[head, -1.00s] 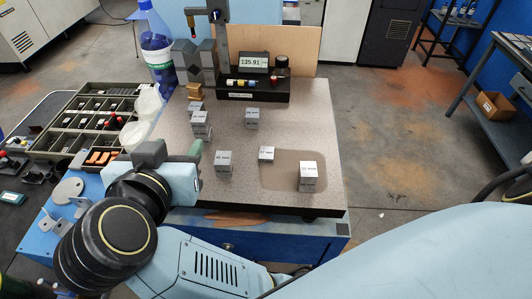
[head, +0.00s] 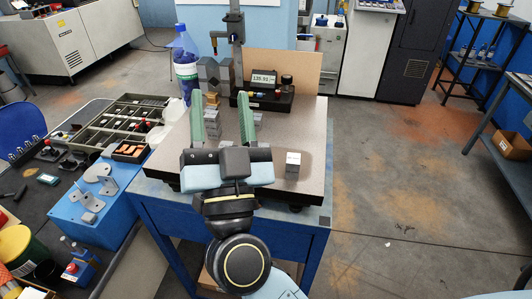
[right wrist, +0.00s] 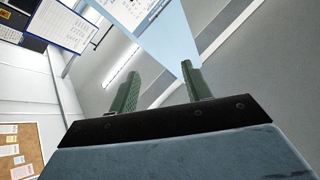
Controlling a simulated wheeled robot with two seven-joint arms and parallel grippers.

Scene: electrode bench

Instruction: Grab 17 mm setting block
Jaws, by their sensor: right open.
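My right gripper (head: 220,103) is open in the head view, its two green fingers spread over the granite plate (head: 311,130) and pointing away toward its back. Nothing is held between them. In the right wrist view the open fingers (right wrist: 160,90) also have nothing between them. The 17 mm block cannot be made out now; the right finger and palm cover that part of the plate. A larger grey block (head: 292,162) stands clear to the right of the palm. Another block (head: 259,117) shows partly beside the right finger, and a grey stack (head: 209,122) shows between the fingers. My left gripper is out of view.
A digital readout box (head: 264,98) and a gauge stand (head: 237,50) stand at the back of the plate. A blue-capped bottle (head: 186,65) stands at the back left. A compartment tray (head: 125,122) lies to the left.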

